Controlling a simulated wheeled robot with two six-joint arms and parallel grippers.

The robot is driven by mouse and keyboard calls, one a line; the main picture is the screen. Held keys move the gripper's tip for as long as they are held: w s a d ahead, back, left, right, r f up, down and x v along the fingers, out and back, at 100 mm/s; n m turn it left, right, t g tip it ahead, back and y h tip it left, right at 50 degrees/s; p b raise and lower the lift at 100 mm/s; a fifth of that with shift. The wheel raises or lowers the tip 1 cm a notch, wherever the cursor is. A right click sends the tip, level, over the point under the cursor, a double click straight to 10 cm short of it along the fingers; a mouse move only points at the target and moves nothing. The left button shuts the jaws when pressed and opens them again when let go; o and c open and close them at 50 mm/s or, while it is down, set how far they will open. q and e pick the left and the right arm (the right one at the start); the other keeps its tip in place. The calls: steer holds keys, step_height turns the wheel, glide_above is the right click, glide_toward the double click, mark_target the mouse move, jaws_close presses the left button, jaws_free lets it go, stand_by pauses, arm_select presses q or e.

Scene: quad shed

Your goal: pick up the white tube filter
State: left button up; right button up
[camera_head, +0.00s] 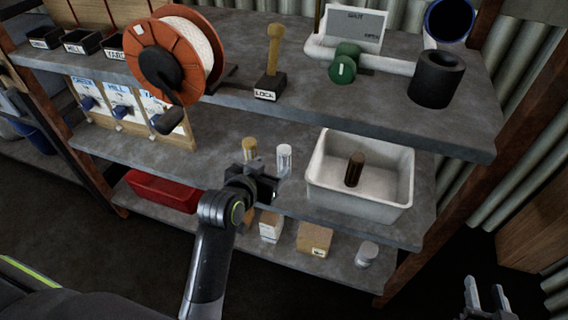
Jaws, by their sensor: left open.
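A small white upright cylinder (284,158), which looks like the white tube filter, stands on the middle shelf. A tan cylinder (250,147) stands to its left. My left gripper (268,180) is open just in front of these cylinders and hides their lower parts. I see nothing held in it, and I cannot tell whether it touches the white one. My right gripper (486,294) is low at the right, open and empty, away from the shelves.
A white tub (392,200) with a brown cylinder (354,170) inside stands right of the filter. A red tray (160,190) and boxes (314,238) sit on the bottom shelf.

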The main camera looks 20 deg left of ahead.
mark_target(281, 157)
arm_select(q)
steer(key=shift+x, duration=0.9)
steer(key=b+x, duration=0.2)
steer(key=x, duration=0.2)
steer(key=shift+w+f, duration=0.1)
steer(key=shift+w, duration=0.15)
steer(key=shift+w+d+f, duration=0.1)
steer(key=shift+w, duration=0.15)
arm_select(e)
step_height(281, 157, up, 14)
steer(key=n+t, duration=0.1)
steer(key=t, duration=0.8)
steer(key=shift+a+n, duration=0.4)
arm_select(q)
steer(key=c, duration=1.1)
steer(key=shift+o, duration=0.2)
